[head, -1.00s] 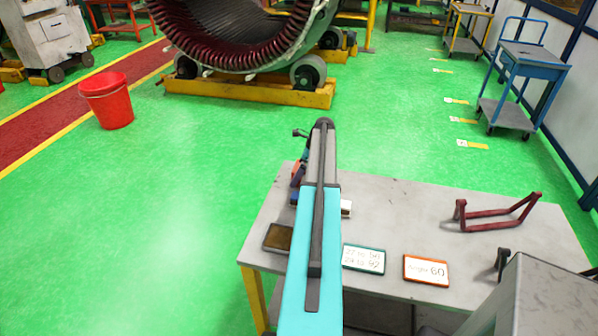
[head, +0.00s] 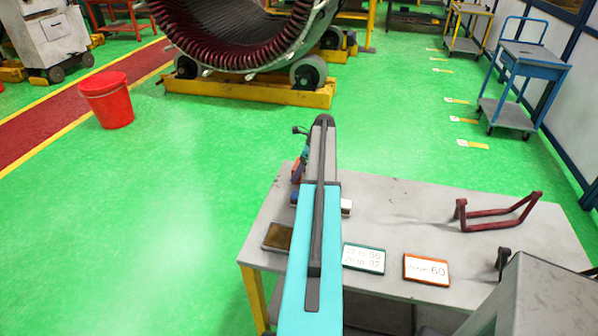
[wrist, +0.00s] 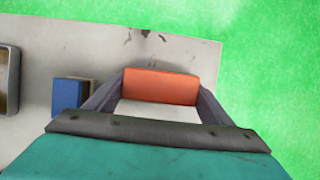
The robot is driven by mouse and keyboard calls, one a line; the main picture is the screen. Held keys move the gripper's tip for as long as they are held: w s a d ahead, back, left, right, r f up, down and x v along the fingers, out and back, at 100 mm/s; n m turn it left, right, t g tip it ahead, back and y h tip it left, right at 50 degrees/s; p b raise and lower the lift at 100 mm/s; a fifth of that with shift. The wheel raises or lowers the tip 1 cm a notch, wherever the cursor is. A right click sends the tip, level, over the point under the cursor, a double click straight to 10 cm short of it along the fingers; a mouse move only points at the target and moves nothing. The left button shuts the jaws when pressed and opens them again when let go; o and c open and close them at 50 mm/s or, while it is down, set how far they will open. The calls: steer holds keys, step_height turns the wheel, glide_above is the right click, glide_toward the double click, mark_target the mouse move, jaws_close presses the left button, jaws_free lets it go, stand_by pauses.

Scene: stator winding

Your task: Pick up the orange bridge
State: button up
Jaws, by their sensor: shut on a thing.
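The orange bridge (wrist: 160,86) sits between the two fingers of my gripper (wrist: 159,92) in the wrist view, and the fingers are shut on its sides. A pale surface shows just below it, and I cannot tell whether it is part of the bridge or the table. In the head view, a small orange patch (head: 296,172) shows at the left of my arm, over the table's left part. My arm hides most of the gripper there. I cannot tell whether the bridge touches the table.
A blue block (wrist: 68,95) lies left of the gripper on the grey table (head: 395,215). A dark tray (head: 277,237), two framed cards (head: 363,258) (head: 426,269) and a dark red frame (head: 498,213) are also on it. Green floor lies beyond the table edge.

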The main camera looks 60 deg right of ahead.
steer(key=shift+r+b, duration=1.4)
steer(key=shift+r, duration=3.2)
steer(key=w+a+f+n+g+y+b, duration=0.15)
steer(key=w+a+n, duration=0.35)
steer(key=a, duration=0.7)
steer(key=w+a+f+n+g, duration=0.1)
steer(key=w+a+f+n, duration=0.15)
steer(key=w+a, duration=0.6)
steer(key=w+a+f+n+g+y, duration=0.1)
steer(key=w+a+f+n, duration=0.25)
steer(key=a, duration=1.05)
steer(key=s+a+f+n+g+b, duration=0.1)
steer(key=a+n, duration=0.4)
steer(key=a, duration=1.2)
steer(key=s+a+f+n+g+b, duration=0.1)
steer(key=a+n, duration=0.5)
steer(key=a, duration=1.2)
step_height(320, 180, down, 2)
steer(key=shift+s+g, duration=0.4)
steer(key=shift+g, duration=0.45)
steer(key=shift+h, duration=0.25)
